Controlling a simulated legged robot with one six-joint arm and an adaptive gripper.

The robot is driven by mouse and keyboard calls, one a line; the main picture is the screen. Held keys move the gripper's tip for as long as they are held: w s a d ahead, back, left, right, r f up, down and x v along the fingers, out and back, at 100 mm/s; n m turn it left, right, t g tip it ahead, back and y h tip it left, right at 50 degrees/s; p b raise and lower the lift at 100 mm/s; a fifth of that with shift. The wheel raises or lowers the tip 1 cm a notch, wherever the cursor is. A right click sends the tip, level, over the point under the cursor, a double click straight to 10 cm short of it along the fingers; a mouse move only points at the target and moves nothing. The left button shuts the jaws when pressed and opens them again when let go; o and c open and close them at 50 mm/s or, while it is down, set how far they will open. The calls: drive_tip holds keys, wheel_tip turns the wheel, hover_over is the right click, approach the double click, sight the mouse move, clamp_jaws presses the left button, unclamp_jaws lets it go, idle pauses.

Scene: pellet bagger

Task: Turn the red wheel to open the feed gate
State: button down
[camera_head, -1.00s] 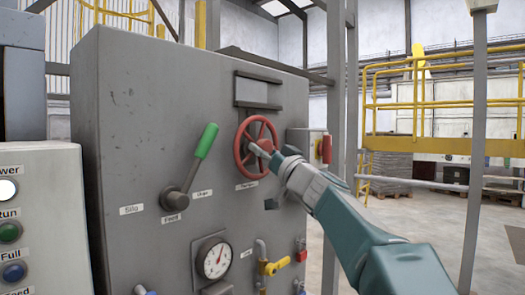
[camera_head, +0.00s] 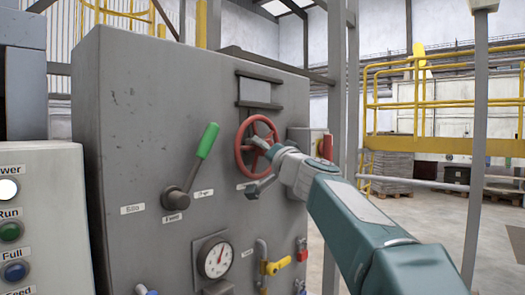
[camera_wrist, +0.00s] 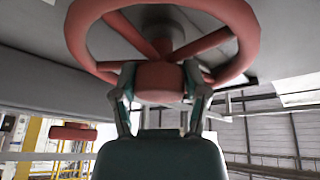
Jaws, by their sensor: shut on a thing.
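The red wheel (camera_head: 241,147) is a spoked handwheel on the front of the grey cabinet, below a small dark-framed window. My gripper (camera_head: 259,143) reaches it from the right, in front of its middle. In the wrist view the wheel's rim (camera_wrist: 78,40) and spokes fill the top. There the two fingers of my gripper (camera_wrist: 160,95) stand on either side of the red hub (camera_wrist: 159,78) and are shut on it. The far side of the hub is hidden. The feed gate itself cannot be made out.
A green-handled lever (camera_head: 207,141) is left of the wheel on the grey cabinet (camera_head: 135,110). A pressure gauge (camera_head: 215,258) and a yellow valve handle (camera_head: 277,266) sit below. A white button panel (camera_head: 40,225) stands at the left. Open floor lies right.

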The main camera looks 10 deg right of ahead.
drive_tip(key=shift+r+m+g+h, duration=0.1)
drive_tip(key=shift+m+g+h, duration=0.2)
drive_tip(key=shift+m, duration=0.8)
drive_tip(key=shift+r+m+g+h, duration=0.1)
drive_tip(key=shift+m+g+h, duration=0.15)
drive_tip(key=shift+m, duration=0.85)
drive_tip(key=m, duration=0.2)
drive_tip(key=m+g+h, duration=0.1)
drive_tip(key=m, duration=0.1)
drive_tip(key=shift+d+g, duration=0.1)
drive_tip(key=shift+g, duration=0.15)
drive_tip(key=m+g, duration=0.2)
drive_tip(key=m, duration=0.2)
drive_tip(key=shift+w+f+y, duration=0.1)
drive_tip(key=shift+f+y, duration=0.05)
drive_tip(key=shift+y, duration=0.2)
drive_tip(key=shift+f+m+g, duration=0.1)
drive_tip(key=shift+m+g, duration=0.2)
drive_tip(key=shift+m, duration=0.2)
drive_tip(key=shift+f, duration=0.1)
drive_tip(key=shift+c, duration=0.5)
unclamp_jaws()
drive_tip(key=shift+d, duration=0.1)
drive_tip(key=shift+r, duration=0.2)
